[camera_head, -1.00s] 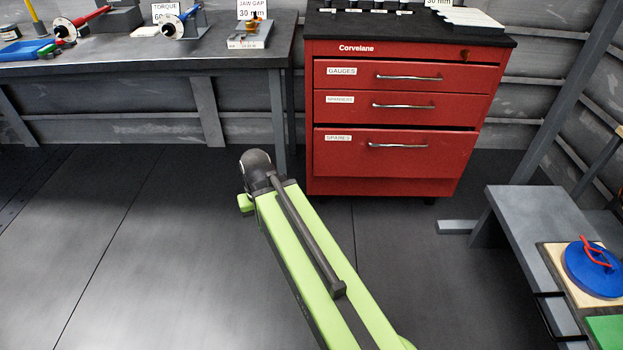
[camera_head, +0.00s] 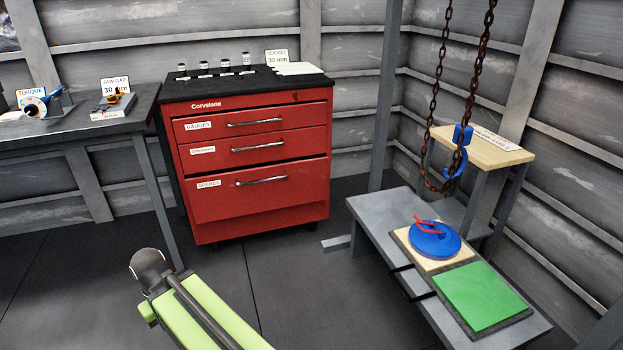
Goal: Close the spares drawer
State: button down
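The spares drawer (camera_head: 258,190) is the lowest and tallest drawer of the red cabinet, with a white SPARES label and a silver bar handle (camera_head: 262,181). Its front stands a little forward of the cabinet, with a dark gap along its top edge, so it looks slightly open. My green arm reaches up from the bottom edge, ending in view at a dark rounded joint in front of and left of the cabinet. The arm is apart from the drawer. My gripper's fingers do not show.
The gauges drawer (camera_head: 255,123) and the drawer below it (camera_head: 255,149) look shut. A grey workbench (camera_head: 75,128) stands left. On the right are a low grey stand (camera_head: 378,222) with a blue disc (camera_head: 434,240) and a hanging chain (camera_head: 483,60). Floor before the cabinet is clear.

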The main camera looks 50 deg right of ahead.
aim_at(227, 193)
jog(key=u, duration=0.6)
jog(key=k, duration=0.1)
jog(key=z, duration=1.7)
jog(key=i, duration=1.25)
jog(key=u, duration=1.85)
jog(key=i, duration=0.4)
jog(key=z, duration=0.15)
jog(key=k, duration=0.35)
jog(key=z, duration=0.2)
